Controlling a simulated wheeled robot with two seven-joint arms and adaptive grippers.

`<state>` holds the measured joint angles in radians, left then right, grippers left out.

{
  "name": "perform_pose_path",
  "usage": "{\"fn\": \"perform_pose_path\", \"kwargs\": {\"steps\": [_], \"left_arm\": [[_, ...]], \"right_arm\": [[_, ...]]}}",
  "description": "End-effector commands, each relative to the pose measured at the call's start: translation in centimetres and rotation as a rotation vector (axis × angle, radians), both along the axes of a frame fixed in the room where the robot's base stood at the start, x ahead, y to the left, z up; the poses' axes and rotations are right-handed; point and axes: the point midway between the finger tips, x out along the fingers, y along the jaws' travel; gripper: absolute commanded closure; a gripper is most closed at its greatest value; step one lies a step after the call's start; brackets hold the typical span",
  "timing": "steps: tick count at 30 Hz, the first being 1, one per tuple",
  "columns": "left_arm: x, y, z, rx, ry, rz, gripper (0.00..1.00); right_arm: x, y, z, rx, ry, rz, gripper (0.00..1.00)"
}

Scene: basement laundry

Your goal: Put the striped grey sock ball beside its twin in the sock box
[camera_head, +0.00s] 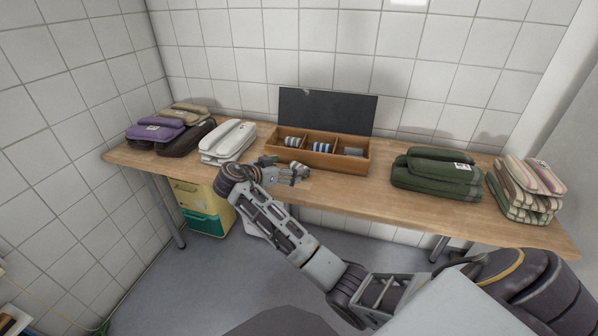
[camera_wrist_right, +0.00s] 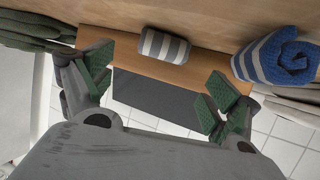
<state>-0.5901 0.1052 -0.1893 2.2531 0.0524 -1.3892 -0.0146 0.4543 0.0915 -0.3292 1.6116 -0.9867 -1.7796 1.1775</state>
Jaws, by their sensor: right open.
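The grey-and-white striped sock ball (camera_wrist_right: 165,46) lies on the table in front of the sock box in the right wrist view. In the head view it is small and partly covered by my right gripper (camera_head: 293,174). That gripper is open, with its green-padded fingers (camera_wrist_right: 155,92) spread and the ball ahead between them, not gripped. The wooden sock box (camera_head: 340,164) has three compartments and a raised dark lid (camera_head: 325,110). A grey striped ball (camera_head: 291,141) sits in the left compartment, a blue striped one (camera_head: 322,147) in the middle, a greyish one (camera_head: 353,152) in the right. My left gripper is out of view.
A blue-and-white rolled sock (camera_wrist_right: 278,58) lies on the table beside the grey ball, left of it in the head view. Folded white towels (camera_head: 228,141) stand left of the box, green towels (camera_head: 436,175) and striped towels (camera_head: 525,190) right. Purple and brown cloths (camera_head: 160,131) lie far left.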

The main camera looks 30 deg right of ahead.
Motion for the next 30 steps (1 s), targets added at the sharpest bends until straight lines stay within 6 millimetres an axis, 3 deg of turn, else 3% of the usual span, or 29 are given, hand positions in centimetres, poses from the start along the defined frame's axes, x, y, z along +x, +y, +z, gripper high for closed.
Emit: {"fn": "perform_pose_path", "kwargs": {"steps": [17, 22, 30], "left_arm": [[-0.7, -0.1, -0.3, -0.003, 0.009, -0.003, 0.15], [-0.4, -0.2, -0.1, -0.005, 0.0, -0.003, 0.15], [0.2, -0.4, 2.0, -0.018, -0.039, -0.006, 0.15]], "right_arm": [[0.3, -0.9, -0.4, 0.0, -0.001, -0.001, 0.11], [0.8, -2.2, -0.9, -0.002, -0.002, -0.003, 0.11], [1.7, -4.6, -2.1, -0.001, -0.001, -0.001, 0.11]]}}
